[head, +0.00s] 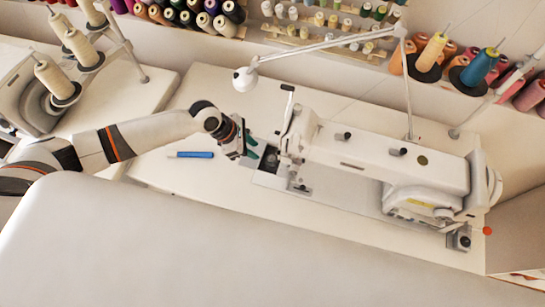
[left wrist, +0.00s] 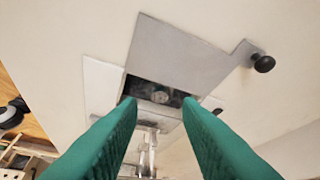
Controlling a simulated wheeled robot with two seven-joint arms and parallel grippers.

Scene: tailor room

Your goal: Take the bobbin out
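The white sewing machine (head: 375,160) stands on the white table. My left gripper (head: 251,147), with green fingers, is at the left end of the machine by its needle area. In the left wrist view, the left gripper (left wrist: 158,103) is open, with a clear gap between the fingertips. Past the tips is a dark opening (left wrist: 136,90) beside a grey metal cover plate (left wrist: 185,55) with a black knob (left wrist: 263,63). A small round metal part, which looks like the bobbin (left wrist: 160,97), sits in the opening between the fingertips, not gripped. My right gripper is not in view.
A blue tool (head: 195,154) lies on the table left of the gripper. A white lamp arm (head: 320,46) stretches above the machine. Thread racks (head: 330,22) line the wall behind. Another machine with thread cones (head: 55,80) stands at the left. The table behind the gripper is clear.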

